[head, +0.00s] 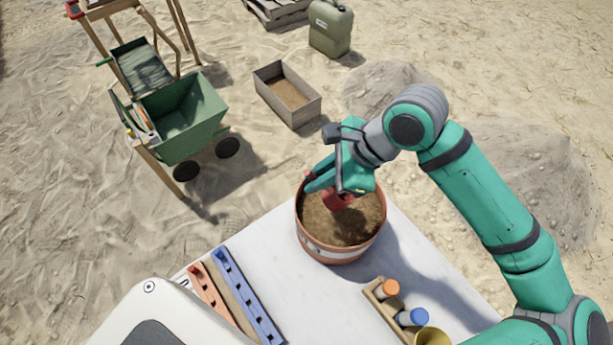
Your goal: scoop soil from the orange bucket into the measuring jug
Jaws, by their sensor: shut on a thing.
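The orange bucket (318,250) stands on the white table and holds brown soil (350,225). My gripper (336,184) is over the back part of the bucket, pointing down. It is shut on a red scoop (340,199), which shows just below it, inside the bucket's rim at the soil. The gripper hides the scoop's handle, and I cannot tell whether soil is in the scoop. I cannot make out a measuring jug in this view.
On the white table (285,275) are a red slotted rack (208,293), a blue one (245,297) and a wooden holder (376,298) with orange- and blue-capped bottles. A yellow vessel (432,337) is cut off below. A green cart (183,125) and wooden box (288,98) stand on sand.

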